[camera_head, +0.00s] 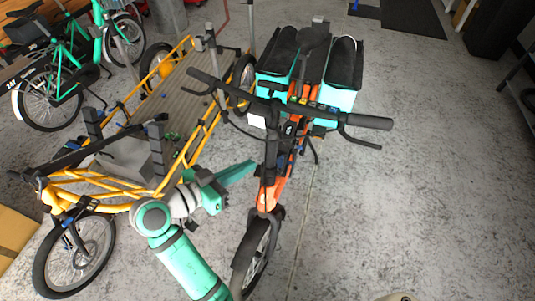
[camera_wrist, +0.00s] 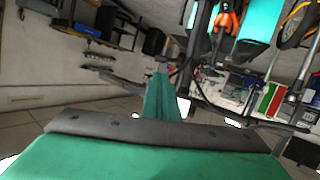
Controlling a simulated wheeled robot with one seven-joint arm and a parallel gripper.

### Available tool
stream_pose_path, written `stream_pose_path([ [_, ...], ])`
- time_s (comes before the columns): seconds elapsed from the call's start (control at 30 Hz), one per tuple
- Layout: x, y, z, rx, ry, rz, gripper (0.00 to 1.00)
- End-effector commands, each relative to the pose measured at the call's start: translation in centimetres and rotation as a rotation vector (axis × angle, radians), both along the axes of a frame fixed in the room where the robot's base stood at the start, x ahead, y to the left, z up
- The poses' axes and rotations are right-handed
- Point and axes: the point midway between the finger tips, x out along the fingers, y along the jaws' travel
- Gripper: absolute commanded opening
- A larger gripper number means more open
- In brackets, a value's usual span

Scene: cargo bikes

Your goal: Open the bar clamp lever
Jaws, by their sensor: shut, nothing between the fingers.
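My gripper (camera_head: 248,167) is shut, its teal fingers pressed together and empty. They point at the front column of an orange cargo bike (camera_head: 271,190), just left of it. I cannot tell whether they touch it. The black handlebar (camera_head: 235,92) of this bike spans above and beyond my gripper. The bar clamp lever is too small or hidden to make out on the stem. In the wrist view, my gripper (camera_wrist: 161,95) reaches forward from a dark plate, with the bike's black bars beyond, and part of the orange frame (camera_wrist: 226,20) shows at the top.
A yellow cargo bike with a flat wooden bed (camera_head: 185,95) stands close at the left. Teal bags (camera_head: 340,98) hang at the orange bike's rear. Green bikes (camera_head: 62,75) stand at the far left. The concrete floor (camera_head: 430,190) at the right is clear.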

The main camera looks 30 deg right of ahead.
Motion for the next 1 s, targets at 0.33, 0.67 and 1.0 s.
stream_pose_path([
  [0.33,0.7,-5.1,-1.4,0.0,0.001,-0.003,0.0],
  [0.67,1.7,-10.6,-3.0,0.001,0.001,-0.001,0.0],
  [1.0,2.1,-12.9,-3.6,0.0,0.001,0.002,0.0],
])
